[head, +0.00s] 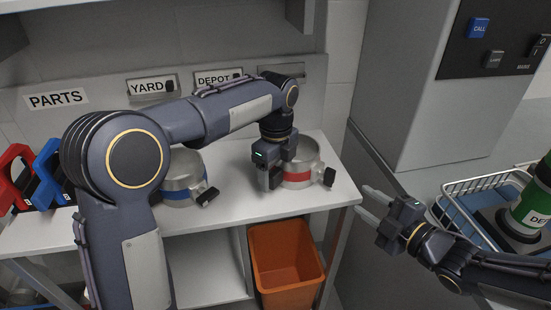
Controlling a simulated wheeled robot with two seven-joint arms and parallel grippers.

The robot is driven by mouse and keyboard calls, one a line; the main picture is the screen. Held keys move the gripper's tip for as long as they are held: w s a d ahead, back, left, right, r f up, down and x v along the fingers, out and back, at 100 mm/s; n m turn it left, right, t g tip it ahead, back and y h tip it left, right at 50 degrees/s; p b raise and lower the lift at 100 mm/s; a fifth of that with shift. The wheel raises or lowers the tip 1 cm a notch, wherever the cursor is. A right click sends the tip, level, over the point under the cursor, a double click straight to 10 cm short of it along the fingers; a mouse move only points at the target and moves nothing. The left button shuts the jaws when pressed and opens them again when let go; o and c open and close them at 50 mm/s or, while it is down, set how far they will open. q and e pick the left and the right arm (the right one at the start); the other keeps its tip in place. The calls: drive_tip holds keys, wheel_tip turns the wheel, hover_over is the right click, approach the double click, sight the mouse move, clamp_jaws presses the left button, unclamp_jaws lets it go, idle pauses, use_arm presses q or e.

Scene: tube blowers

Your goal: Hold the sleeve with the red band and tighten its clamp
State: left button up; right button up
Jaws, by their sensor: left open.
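The sleeve with the red band (300,177) is a metallic ring standing upright on the white shelf top. Its clamp has a dark handle (329,177) at the right side. My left gripper (268,180) points down at the sleeve's left side, open; whether its fingers straddle the wall or only stand beside it I cannot tell. My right gripper (368,205) is off the shelf's right edge, apart from the sleeve. Its two pale fingers point left and are spread, with nothing between them.
A similar sleeve with a blue band (180,199) stands left on the white shelf top (235,215), partly behind my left arm. Red (15,175) and blue (45,170) items stand far left. An orange bin (285,265) is below. A wire basket (470,205) is right.

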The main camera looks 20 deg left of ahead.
use_arm(q)
drive_tip(key=shift+f, duration=1)
drive_tip(key=c, duration=1.2)
